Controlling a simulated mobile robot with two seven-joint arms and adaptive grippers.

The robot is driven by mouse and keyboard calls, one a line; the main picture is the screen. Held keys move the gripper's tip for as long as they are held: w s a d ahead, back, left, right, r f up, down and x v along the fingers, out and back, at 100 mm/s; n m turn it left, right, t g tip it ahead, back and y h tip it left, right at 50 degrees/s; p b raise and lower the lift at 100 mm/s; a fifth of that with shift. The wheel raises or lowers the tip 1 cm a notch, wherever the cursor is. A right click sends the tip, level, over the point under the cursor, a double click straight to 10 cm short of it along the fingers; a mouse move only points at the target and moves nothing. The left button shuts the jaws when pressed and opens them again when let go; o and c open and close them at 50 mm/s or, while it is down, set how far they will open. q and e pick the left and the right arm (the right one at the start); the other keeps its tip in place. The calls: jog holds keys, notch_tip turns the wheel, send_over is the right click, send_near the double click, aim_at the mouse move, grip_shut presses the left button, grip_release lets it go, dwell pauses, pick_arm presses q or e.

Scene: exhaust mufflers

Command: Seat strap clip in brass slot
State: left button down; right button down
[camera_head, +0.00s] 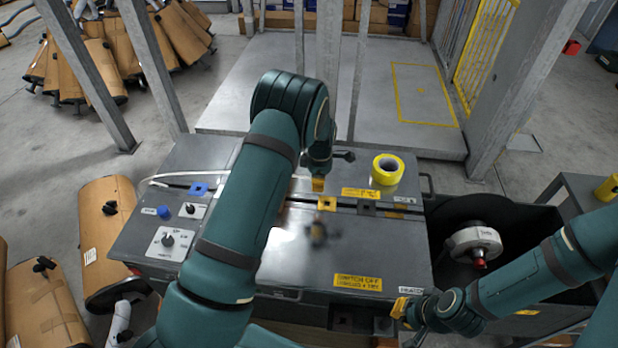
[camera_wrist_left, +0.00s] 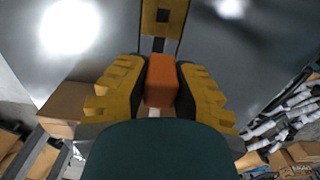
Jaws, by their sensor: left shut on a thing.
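My left gripper (camera_head: 318,184) is over the grey bench top, shut on the orange strap clip (camera_wrist_left: 160,82), which sits between its yellow fingers in the left wrist view. The brass slot plate (camera_head: 327,204) lies just in front of the fingertips in the head view. In the left wrist view a brass plate with a dark square opening (camera_wrist_left: 163,16) is ahead of the clip, apart from it. In the head view the clip is mostly hidden by the gripper. My right gripper (camera_head: 401,308) is at the bench's front right edge; its finger opening is unclear.
The bench (camera_head: 300,255) also carries a blue slot plate (camera_head: 198,189), a yellow tape roll (camera_head: 387,169), and a control knob panel (camera_head: 168,242). A pale strap (camera_head: 160,178) runs across its back left. A dark bin with a white spool (camera_head: 474,243) stands to the right.

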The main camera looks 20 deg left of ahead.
aim_at(328, 198)
pick_arm(q)
jog(key=shift+w+d+f+b, duration=0.2)
jog(key=shift+d+f+b, duration=0.1)
jog(key=shift+d+f, duration=0.35)
jog(key=shift+w+d+f+b, duration=0.15)
jog(key=shift+d+f+b, duration=0.2)
jog(key=shift+d, duration=0.4)
jog(key=shift+f, duration=0.15)
jog(key=shift+f+b, duration=1.55)
jog(key=shift+f, duration=0.8)
jog(key=shift+f+b, duration=0.4)
jog(key=shift+f, duration=0.05)
jog(key=c, duration=0.8)
grip_release()
jog(key=shift+r, duration=0.1)
notch_tip(328, 198, up, 12)
jog(key=shift+f, duration=0.1)
